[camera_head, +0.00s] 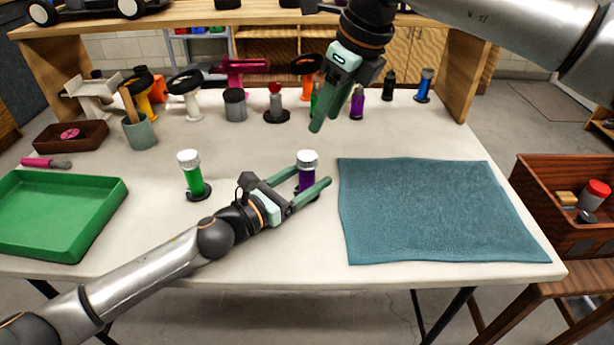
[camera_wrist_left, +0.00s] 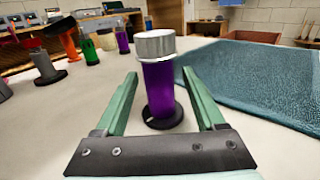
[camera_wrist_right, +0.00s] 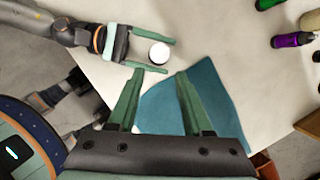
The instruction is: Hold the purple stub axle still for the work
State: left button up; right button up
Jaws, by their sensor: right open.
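The purple stub axle (camera_head: 307,180) stands upright on the table on a dark round base, with a pale ribbed cap on top. It shows large in the left wrist view (camera_wrist_left: 161,90). My left gripper (camera_head: 311,178) is open around it, one finger on each side. In the left wrist view, gaps show between the axle and both fingers. In the right wrist view only the cap (camera_wrist_right: 159,52) shows, between the left fingers. My right gripper (camera_head: 328,122) is open and empty, above the back middle of the table, fingers pointing down.
A similar green part (camera_head: 194,178) stands left of my left gripper. A blue mat (camera_head: 440,210) lies to the right, a green tray (camera_head: 60,215) to the left. Several parts stand along the back, including another purple one (camera_head: 357,103).

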pick_arm(q)
grip_shut()
dwell(0.3)
pick_arm(e)
jog(key=shift+o, duration=0.2)
